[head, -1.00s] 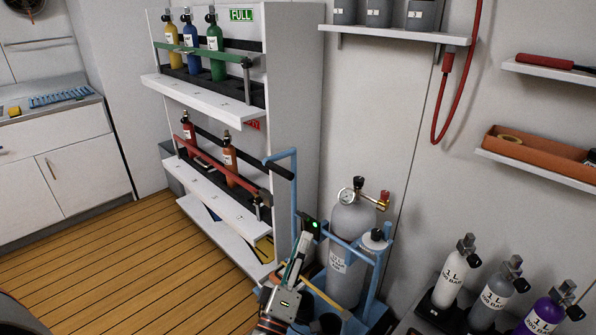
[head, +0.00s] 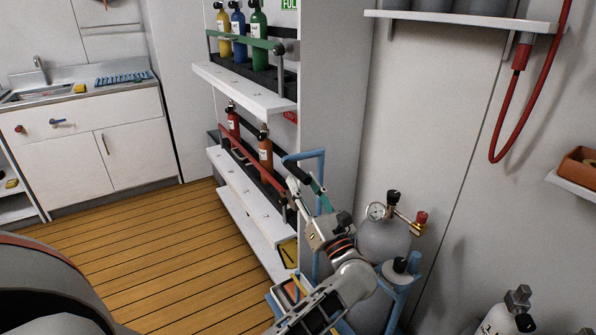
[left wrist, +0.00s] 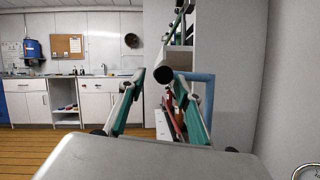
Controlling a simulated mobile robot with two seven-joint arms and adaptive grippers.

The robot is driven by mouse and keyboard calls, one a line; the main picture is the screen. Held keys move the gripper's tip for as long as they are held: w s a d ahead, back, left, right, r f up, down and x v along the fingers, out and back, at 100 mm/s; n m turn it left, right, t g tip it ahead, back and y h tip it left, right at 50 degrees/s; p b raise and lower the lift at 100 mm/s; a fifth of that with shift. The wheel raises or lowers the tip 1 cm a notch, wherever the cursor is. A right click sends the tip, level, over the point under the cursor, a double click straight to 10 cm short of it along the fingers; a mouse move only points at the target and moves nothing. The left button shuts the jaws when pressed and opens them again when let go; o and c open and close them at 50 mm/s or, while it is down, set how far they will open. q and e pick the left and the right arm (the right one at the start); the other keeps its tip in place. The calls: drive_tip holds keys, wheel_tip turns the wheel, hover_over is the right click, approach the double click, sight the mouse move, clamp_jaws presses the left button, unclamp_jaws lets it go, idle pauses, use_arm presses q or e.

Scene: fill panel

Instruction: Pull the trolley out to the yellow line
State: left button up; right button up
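The trolley is a light-blue tube frame (head: 322,168) against the wall, carrying a large grey cylinder (head: 384,242) with a gauge. Its handle has a black grip (head: 296,170) at the top. My left gripper (head: 304,187) is at the handle, close to the grip, with its fingers apart. In the left wrist view, the grip's round black end (left wrist: 164,74) shows between the open fingers (left wrist: 160,100), and the blue tube (left wrist: 204,77) is behind to the right. I cannot tell whether a finger touches the grip. My right gripper is not in view. I cannot make out the yellow line.
A white rack (head: 245,90) with small coloured cylinders stands just left of the trolley. A sink cabinet (head: 90,145) is at the far left. The wooden floor (head: 150,250) before it is clear. A grey-white cylinder (head: 497,322) stands at the lower right.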

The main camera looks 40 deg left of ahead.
sight(292, 163)
use_arm(q)
drive_tip(key=shift+x, duration=2.35)
drive_tip(key=shift+d, duration=0.1)
clamp_jaws()
